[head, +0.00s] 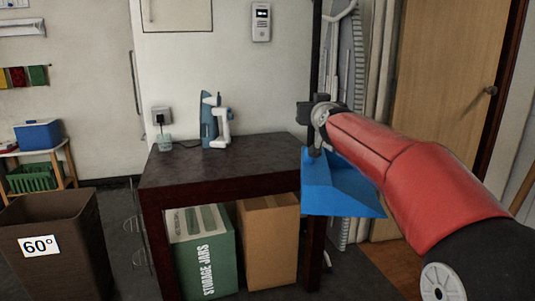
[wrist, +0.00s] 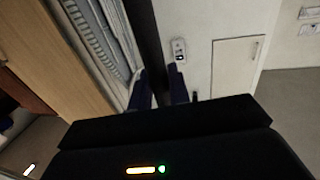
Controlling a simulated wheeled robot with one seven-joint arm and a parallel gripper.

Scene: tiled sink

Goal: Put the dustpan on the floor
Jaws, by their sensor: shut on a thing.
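The blue dustpan (head: 342,188) hangs at the right end of the dark table in the head view, its pan tilted and clear of the floor. A dark upright pole (head: 316,60), which looks like its long handle, rises above it. My gripper (head: 312,114) is shut on this handle just above the pan. In the wrist view the fingers (wrist: 163,82) stand either side of the dark handle; the pan does not show there. My red arm hides part of the area behind the pan.
The dark table (head: 240,165) stands left of the pan, with a green box (head: 203,250) and cardboard box (head: 268,240) beneath. A brown bin (head: 55,255) is front left. A wooden door (head: 445,100) is right. Some grey floor (head: 355,275) shows below the pan.

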